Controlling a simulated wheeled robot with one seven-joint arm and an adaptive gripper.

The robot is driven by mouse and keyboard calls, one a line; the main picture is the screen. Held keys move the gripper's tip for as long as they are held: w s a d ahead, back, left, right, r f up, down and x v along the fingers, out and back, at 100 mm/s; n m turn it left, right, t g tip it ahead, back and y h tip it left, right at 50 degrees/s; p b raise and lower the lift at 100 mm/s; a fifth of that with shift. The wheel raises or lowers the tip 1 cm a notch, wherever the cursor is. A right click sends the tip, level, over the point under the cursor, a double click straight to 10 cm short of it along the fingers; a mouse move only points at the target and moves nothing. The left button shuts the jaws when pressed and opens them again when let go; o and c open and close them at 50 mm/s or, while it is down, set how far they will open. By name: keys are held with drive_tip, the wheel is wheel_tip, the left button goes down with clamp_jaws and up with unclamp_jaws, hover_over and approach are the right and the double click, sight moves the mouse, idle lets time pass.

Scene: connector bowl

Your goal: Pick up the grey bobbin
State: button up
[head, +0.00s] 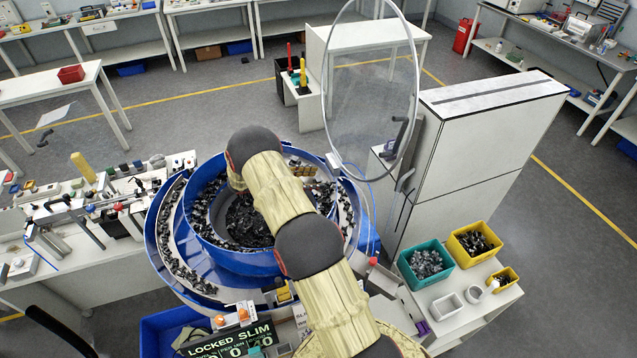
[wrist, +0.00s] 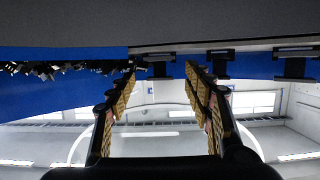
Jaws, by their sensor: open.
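I cannot pick out the grey bobbin with certainty. A small pale grey round piece (head: 473,294) on the white side table at the right could be it, but it is too small to tell. My gripper (wrist: 160,76) is open in the wrist view, with two tan-padded fingers apart and nothing seen between them. In the head view my arm reaches over the blue bowl feeder (head: 160,238), and its own links hide the gripper. The bowl's blue wall (wrist: 60,100) also shows in the wrist view, with dark small parts along its edge.
The side table holds a teal bin (head: 408,272), a yellow bin (head: 455,252) and a white tray (head: 446,308). A tall white cabinet (head: 470,150) and a clear round guard (head: 372,90) stand right of the bowl. A cluttered bench (head: 90,265) is at left.

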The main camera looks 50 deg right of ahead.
drive_tip(key=shift+s+d+f, duration=0.1)
drive_tip(key=shift+d+f, duration=0.05)
drive_tip(key=shift+d, duration=0.2)
drive_tip(key=shift+a, duration=0.1)
drive_tip(key=shift+c, duration=1.1)
drive_tip(key=c, duration=0.9)
